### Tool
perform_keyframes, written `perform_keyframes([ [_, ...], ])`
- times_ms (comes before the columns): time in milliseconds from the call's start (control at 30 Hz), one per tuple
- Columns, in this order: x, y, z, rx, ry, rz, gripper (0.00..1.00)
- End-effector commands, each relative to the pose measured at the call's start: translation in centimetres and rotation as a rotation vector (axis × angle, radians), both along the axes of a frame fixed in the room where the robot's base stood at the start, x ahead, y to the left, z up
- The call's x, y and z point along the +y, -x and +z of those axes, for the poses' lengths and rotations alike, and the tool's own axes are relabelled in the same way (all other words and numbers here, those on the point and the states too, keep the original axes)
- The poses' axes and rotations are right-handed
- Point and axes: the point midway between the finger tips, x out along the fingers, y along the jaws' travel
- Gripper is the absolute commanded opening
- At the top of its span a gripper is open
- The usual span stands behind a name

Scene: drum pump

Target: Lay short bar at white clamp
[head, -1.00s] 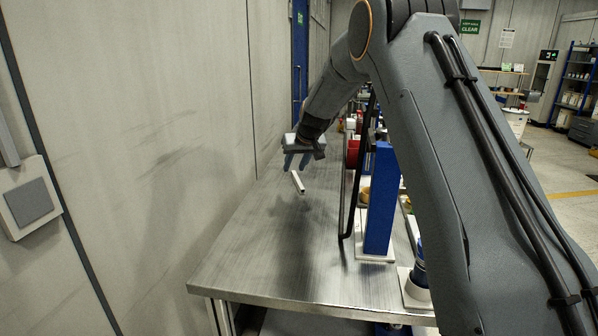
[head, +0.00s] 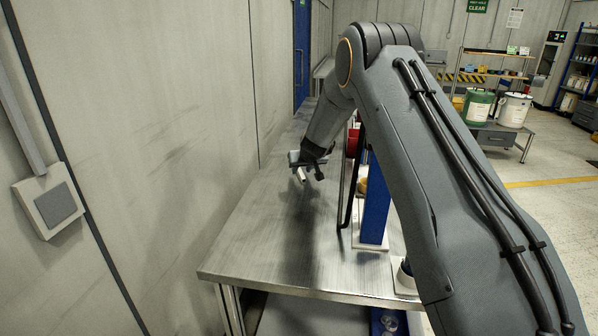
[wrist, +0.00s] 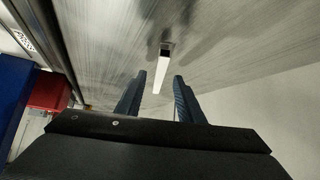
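The short bar is a slim white piece; in the head view it (head: 301,174) shows just below my gripper (head: 311,163), over the bench top. In the wrist view the bar (wrist: 161,70) has a dark far end, and its near end lies between the two dark fingertips of my gripper (wrist: 159,80). A gap shows on each side of the bar, so the gripper is open around it and not closed on it. I cannot tell whether the bar rests on the bench. I cannot make out a white clamp in either view.
The metal bench (head: 270,245) is bare at its near left, beside the wall. A blue post (head: 375,205) on a white base and a black upright frame stand right of my gripper. A red container (head: 352,142) is behind. Green (head: 478,106) and white (head: 514,110) drums stand far right.

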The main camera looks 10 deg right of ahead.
Motion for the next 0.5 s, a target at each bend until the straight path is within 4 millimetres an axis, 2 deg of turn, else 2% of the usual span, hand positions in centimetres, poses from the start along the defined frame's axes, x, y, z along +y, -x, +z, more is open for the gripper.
perform_keyframes([
  [33,0.0,-0.3,-0.7,0.002,-0.001,-0.001,0.34],
  [233,0.1,-1.4,-1.4,0.0,0.001,0.001,0.34],
  [500,0.1,-1.8,-1.9,-0.001,0.0,0.0,0.34],
])
